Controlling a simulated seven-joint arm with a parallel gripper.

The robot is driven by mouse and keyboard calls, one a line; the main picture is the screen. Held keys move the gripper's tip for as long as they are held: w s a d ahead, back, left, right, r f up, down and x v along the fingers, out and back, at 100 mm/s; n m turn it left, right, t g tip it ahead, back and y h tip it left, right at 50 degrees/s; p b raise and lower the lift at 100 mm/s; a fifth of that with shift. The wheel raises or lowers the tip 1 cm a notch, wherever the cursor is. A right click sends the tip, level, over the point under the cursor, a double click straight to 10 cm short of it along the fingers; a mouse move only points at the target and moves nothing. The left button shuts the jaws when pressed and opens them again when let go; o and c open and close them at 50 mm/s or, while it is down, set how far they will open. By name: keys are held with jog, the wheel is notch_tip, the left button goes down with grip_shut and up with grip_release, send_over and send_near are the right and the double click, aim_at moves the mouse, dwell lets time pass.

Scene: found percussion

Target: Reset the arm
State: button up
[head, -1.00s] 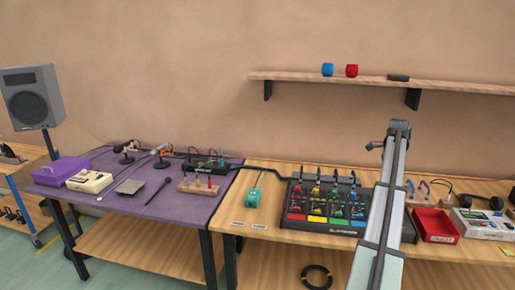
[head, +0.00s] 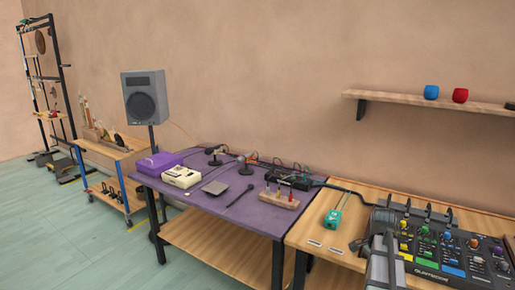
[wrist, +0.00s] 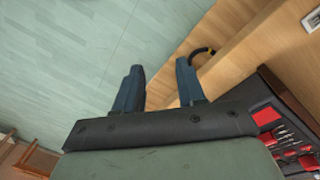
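My gripper (wrist: 159,84) shows in the wrist view with its two dark fingers apart and nothing between them. It points down past a wooden edge, with the green floor (wrist: 70,50) below. In the head view, part of my arm stands at the lower right, in front of the mixer (head: 440,245) on the wooden table. I cannot make out the fingers clearly there.
The purple-topped table (head: 222,208) holds a purple box (head: 160,162), a cream device (head: 181,177), microphones and a small stand of tools. A speaker (head: 146,97) stands behind it. A shelf (head: 430,103) with two cups hangs at right. Floor at left is clear.

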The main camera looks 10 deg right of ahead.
jog(key=s+a+f+n+g+y, duration=0.1)
jog(key=s+a+f+n, duration=0.3)
jog(key=a+f, duration=0.85)
jog(key=s+a+f+n+g, duration=0.2)
jog(key=a+f+n, duration=0.3)
jog(key=a+f, duration=0.75)
jog(key=s+a+f+n+g, duration=0.1)
jog(key=s+a+f+n, duration=0.3)
jog(key=s+f, duration=0.4)
jog(key=s+a+f+n+g, duration=0.1)
jog(key=s+a+f+n, duration=0.4)
jog(key=s, duration=0.9)
notch_tip(320, 180, down, 5)
jog(key=shift+s+a+r+g+h, duration=0.2)
jog(key=shift+s+a+g+h, duration=0.15)
jog(key=shift+a, duration=0.9)
